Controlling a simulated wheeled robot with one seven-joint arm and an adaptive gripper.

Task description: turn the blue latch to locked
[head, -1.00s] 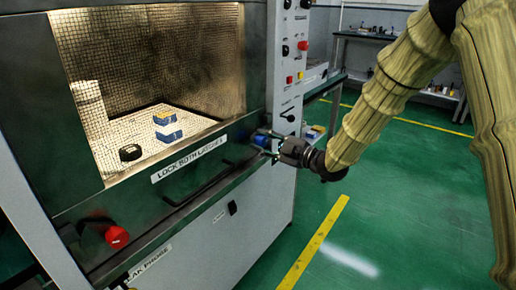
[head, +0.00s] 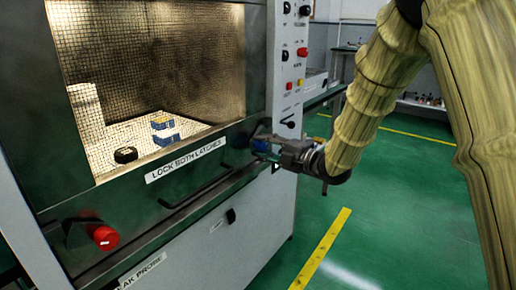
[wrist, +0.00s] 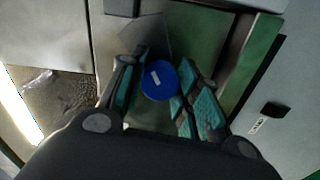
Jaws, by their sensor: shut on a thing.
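The blue latch (wrist: 160,82) is a round blue knob with a short white mark on its face. It sits between the two teal-padded fingers of my gripper (wrist: 158,92) in the wrist view, and the fingers are shut on it. The white mark looks tilted in that view. In the head view the blue latch (head: 261,145) is at the right end of the cabinet door, largely covered by my gripper (head: 275,149). A red latch (head: 105,238) is at the door's lower left. The door carries a label reading "LOCK BOTH LATCHES" (head: 186,160).
The door has a mesh window (head: 150,60) with blue-and-yellow blocks and a dark round object inside. A dark handle (head: 195,190) runs below the label. A control panel (head: 290,70) with knobs stands right of the door. Green floor to the right is open.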

